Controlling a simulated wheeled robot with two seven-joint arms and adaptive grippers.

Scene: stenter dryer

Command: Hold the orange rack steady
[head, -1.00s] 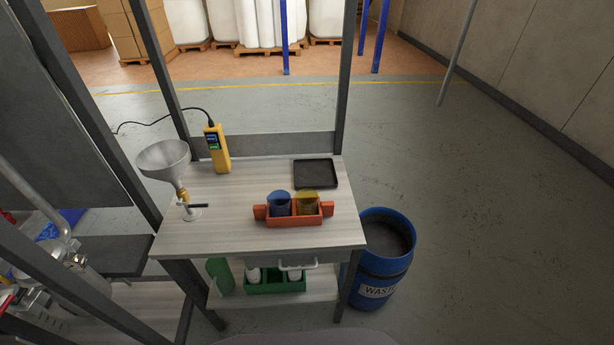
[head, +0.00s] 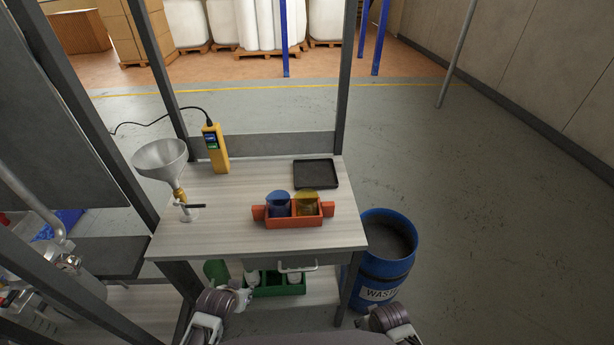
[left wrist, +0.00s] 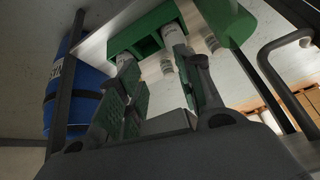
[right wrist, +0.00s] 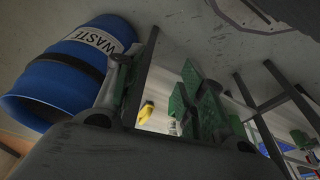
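The orange rack (head: 290,222) sits upright on the workbench top, near its front edge, with a tab handle at each end. It holds a blue cup (head: 279,205) on the left and a yellow cup (head: 307,206) on the right. My left gripper (head: 243,296) is low in front of the bench, below the top and apart from the rack. In the left wrist view (left wrist: 155,70) its fingers are spread and empty. My right arm is at the bottom of the head view, right of the left one. My right gripper (right wrist: 165,65) has its fingers apart, with nothing between them.
The workbench (head: 230,235) also carries a funnel on a stand (head: 160,160), a yellow meter (head: 216,150) and a black tray (head: 316,173). A green crate with white bottles (head: 278,285) is on the lower shelf. A blue waste barrel (head: 385,265) stands right of the bench.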

